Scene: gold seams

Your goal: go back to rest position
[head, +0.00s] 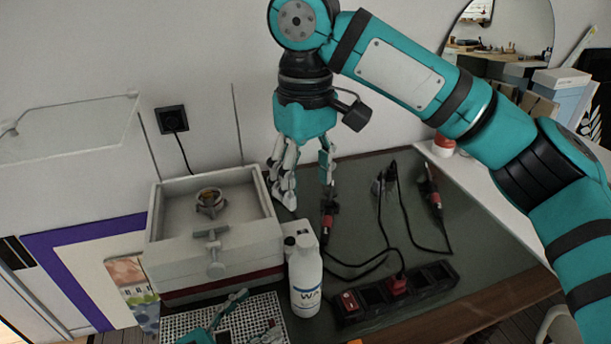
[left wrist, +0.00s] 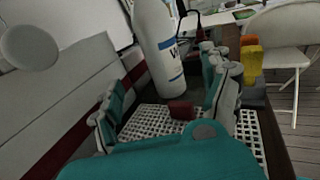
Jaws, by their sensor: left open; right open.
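My right gripper (head: 305,180) hangs from the teal arm in the head view, pointing down over the back of the green table mat (head: 345,225). Its fingers are apart, with nothing visible between them. My left gripper (head: 252,318) is low in the head view, over the white perforated tray (head: 180,326) and in front of the bottle. In the left wrist view its fingers (left wrist: 167,75) are spread apart, with the white bottle (left wrist: 160,45) beyond them. A small dark red piece (left wrist: 181,110) lies at the perforated tray between the fingers; I see no contact.
A grey drawer box (head: 160,265) with a small round part (head: 209,200) stands left of the bottle (head: 305,280). A black power strip (head: 425,285), cables and red-and-black tools (head: 432,192) lie on the right.

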